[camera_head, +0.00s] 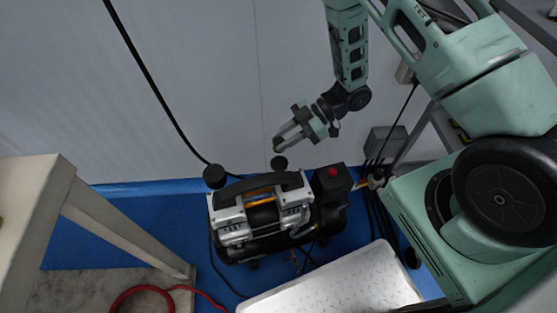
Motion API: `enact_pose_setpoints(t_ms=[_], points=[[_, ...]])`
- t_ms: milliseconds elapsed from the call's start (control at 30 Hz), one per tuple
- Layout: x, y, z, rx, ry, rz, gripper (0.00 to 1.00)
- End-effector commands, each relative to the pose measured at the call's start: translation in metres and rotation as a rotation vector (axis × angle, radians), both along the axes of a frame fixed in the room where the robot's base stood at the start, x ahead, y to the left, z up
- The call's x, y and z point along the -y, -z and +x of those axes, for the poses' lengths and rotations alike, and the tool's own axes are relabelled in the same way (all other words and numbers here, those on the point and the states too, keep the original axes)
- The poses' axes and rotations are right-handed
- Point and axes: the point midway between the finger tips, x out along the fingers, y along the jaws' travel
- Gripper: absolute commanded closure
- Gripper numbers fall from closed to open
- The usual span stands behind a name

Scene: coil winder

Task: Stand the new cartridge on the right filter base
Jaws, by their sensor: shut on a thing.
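The air compressor (262,216) stands on the blue floor, with silver heads at both ends and a black handle across the top. A round black filter part (215,176) stands at its left head. A second small, dark round piece (279,162), apparently the new cartridge, is just below my fingertips, above the right head. My gripper (279,144) reaches down-left from the arm and is shut on it. The right filter base is not clearly visible. I cannot tell whether the cartridge touches it or is apart from it.
A black box with a red button (332,178) is at the compressor's right end. A white patterned tray-like surface (335,285) is in front. A beige table (45,190) stands at left, with a red hose (143,290) near its foot. A pale wall is behind.

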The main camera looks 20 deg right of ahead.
Motion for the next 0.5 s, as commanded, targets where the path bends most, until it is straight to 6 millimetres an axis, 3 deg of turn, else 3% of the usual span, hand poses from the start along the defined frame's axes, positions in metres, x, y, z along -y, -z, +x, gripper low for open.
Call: enact_pose_setpoints(t_ms=[100, 367, 500], points=[[0.000, 0.026, -0.001, -0.001, 0.000, -0.001, 0.93], [0.000, 0.047, 0.000, -0.001, 0.000, 0.000, 0.93], [0.000, 0.067, -0.001, -0.001, 0.000, 0.000, 0.93]])
